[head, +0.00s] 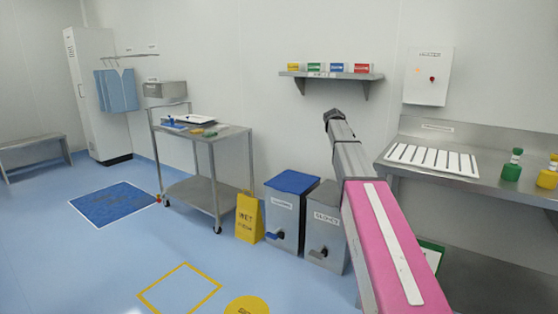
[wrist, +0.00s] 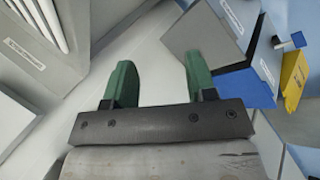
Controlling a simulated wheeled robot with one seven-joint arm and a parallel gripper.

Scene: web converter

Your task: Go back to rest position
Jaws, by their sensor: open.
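My arm reaches forward from the lower right of the head view. Its end, with my gripper (head: 331,117), is high up in front of the pale wall, and the fingers are hard to make out there. In the wrist view my gripper (wrist: 158,82) shows two green fingers set wide apart, with nothing between them. Behind the fingers I see a pale surface and, to the right, a bin with a blue lid.
A steel bench (head: 388,161) with a slotted white panel and green and yellow bottles stands at right. A steel cart (head: 232,131) is farther left.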

